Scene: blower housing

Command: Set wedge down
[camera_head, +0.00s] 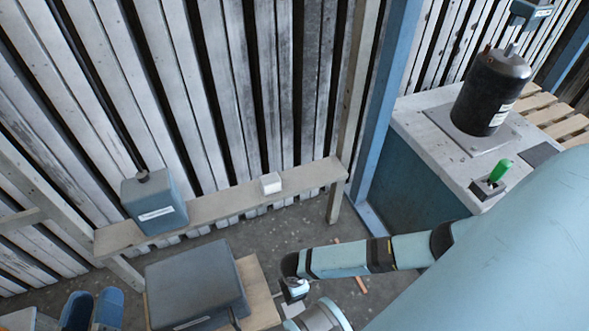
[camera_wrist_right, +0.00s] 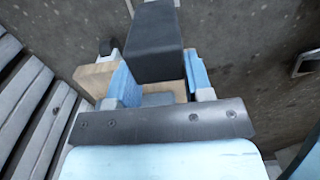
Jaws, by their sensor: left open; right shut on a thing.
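In the right wrist view, my right gripper (camera_wrist_right: 158,76) has its two blue fingers shut with a dark grey tapered block (camera_wrist_right: 155,42) lined up between them. I take this block to be the wedge. Its far end is lighter, and its contact with the fingers is partly hidden. The wedge cannot be made out clearly in the head view.
A dark grey box (camera_head: 195,283) stands on a wooden board (camera_head: 262,297). A shelf (camera_head: 225,205) carries a blue-grey box (camera_head: 154,205) and a small white block (camera_head: 271,183). A bench (camera_head: 440,150) holds a black cylinder (camera_head: 492,92) and green-handled lever (camera_head: 500,170). Concrete floor lies between.

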